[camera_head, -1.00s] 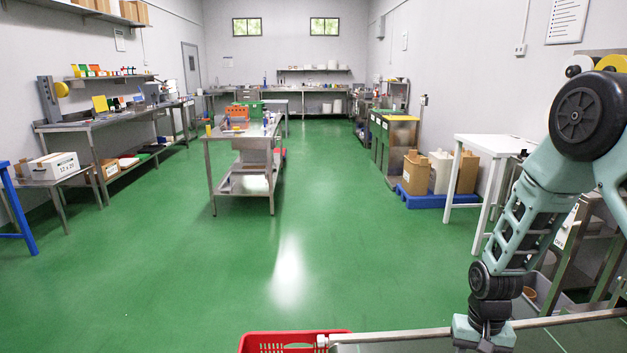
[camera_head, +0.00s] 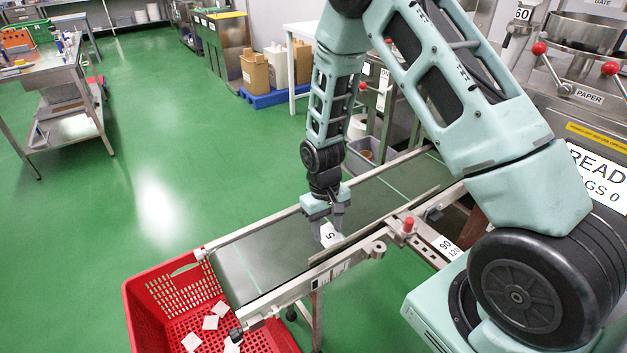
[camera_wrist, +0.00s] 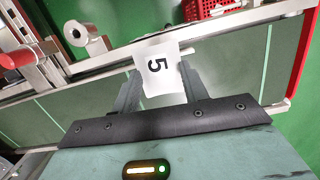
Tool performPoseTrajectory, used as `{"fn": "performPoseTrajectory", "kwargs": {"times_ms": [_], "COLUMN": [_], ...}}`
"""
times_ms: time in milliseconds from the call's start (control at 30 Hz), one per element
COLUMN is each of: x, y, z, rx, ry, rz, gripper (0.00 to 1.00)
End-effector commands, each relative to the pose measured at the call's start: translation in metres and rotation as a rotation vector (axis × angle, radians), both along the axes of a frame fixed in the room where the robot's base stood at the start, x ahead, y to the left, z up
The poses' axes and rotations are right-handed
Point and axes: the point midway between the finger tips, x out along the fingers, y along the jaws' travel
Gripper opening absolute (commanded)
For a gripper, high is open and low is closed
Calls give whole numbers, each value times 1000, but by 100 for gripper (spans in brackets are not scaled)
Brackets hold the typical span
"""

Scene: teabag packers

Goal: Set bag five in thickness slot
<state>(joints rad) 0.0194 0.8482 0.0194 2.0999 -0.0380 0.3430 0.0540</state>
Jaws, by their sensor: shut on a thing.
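Bag five, a small white teabag marked with a black 5 (camera_wrist: 158,74), is held between the two grey fingers of my gripper (camera_wrist: 161,68) in the wrist view. In the head view my gripper (camera_head: 324,224) points down over the conveyor belt, with the bag (camera_head: 328,236) at its fingertips by the near rail. Whether the bag touches the belt or rail is unclear. A small plate with dark marks (camera_head: 328,275) is on the near rail, just below the bag in the picture. I cannot make out for sure which part is the thickness slot.
A red crate (camera_head: 150,291) with several white bags inside stands at the belt's left end. The dark belt (camera_head: 265,255) is clear left of my gripper. A red knob (camera_head: 408,225) and a plate marked 90 and 120 (camera_head: 440,246) stick out right of the bag.

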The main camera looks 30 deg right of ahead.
Motion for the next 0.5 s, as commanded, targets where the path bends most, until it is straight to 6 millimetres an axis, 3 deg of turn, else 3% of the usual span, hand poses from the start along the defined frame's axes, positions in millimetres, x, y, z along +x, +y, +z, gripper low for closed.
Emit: {"fn": "performPoseTrajectory", "kwargs": {"times_ms": [167, 400, 500], "x": [13, 41, 51], "y": [-19, -59, -73], "z": [4, 14, 17], "rx": [-14, -18, -11], "ry": [-10, -12, -8], "rz": [-323, -1062, -1293], "gripper": [20, 20, 20]}}
